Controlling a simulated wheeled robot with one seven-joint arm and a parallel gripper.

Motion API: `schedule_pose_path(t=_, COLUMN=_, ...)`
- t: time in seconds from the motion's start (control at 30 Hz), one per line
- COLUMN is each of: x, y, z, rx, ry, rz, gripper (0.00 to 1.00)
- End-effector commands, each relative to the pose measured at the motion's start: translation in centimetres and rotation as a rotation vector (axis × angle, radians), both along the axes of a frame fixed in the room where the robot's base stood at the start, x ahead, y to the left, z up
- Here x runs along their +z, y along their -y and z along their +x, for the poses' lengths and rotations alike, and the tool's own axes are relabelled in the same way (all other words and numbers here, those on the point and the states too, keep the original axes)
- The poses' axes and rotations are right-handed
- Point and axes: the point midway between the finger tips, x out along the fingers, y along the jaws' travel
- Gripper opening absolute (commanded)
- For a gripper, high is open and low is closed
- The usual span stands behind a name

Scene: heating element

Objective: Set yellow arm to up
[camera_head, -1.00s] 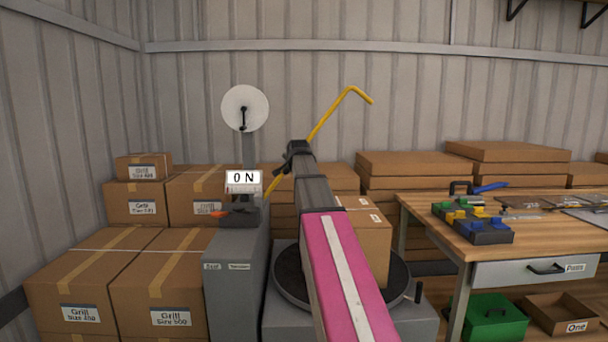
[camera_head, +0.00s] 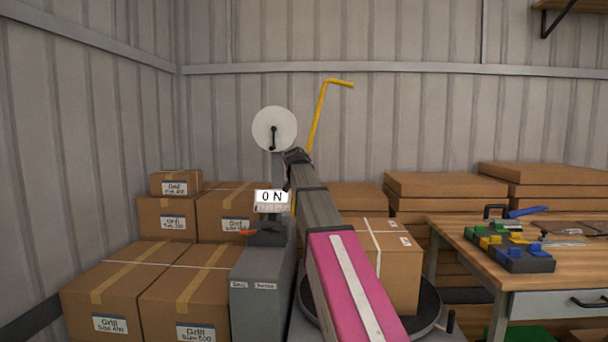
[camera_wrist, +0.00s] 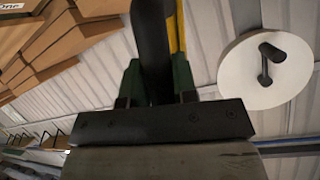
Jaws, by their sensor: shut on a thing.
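The yellow arm (camera_head: 317,120) is a thin bent rod. It stands nearly upright, leaning slightly right, with its short bent end pointing right at the top. My gripper (camera_head: 297,157) is shut on its lower part; my own arm hides some of the hold. In the wrist view, the green fingers (camera_wrist: 156,85) stand either side of a dark shaft, with a strip of the yellow arm (camera_wrist: 180,30) beside it. The rod's lower end is mostly hidden behind my gripper and arm.
A white disc with a black crank (camera_head: 274,129) stands just left of my gripper, above an "ON" sign (camera_head: 271,197) and a grey cabinet (camera_head: 258,285). Cardboard boxes (camera_head: 130,275) fill the left. A wooden workbench (camera_head: 575,260) is at right. Air above is free.

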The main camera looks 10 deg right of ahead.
Motion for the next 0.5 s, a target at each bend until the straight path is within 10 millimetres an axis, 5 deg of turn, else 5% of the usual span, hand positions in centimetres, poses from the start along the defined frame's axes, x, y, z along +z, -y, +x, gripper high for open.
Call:
schedule_pose_path(t=0.2, x=-0.13, y=-0.03, z=0.02, rx=0.001, ry=-0.003, rz=0.001, gripper=0.00)
schedule_pose_path(t=0.23, x=-0.13, y=-0.03, z=0.02, rx=0.000, ry=-0.002, rz=0.002, gripper=0.36)
schedule_pose_path(t=0.27, x=-0.13, y=-0.03, z=0.02, rx=0.000, ry=-0.002, rz=0.002, gripper=0.46)
schedule_pose_path(t=0.5, x=-0.10, y=0.00, z=0.00, rx=0.000, ry=-0.001, rz=0.002, gripper=0.52)
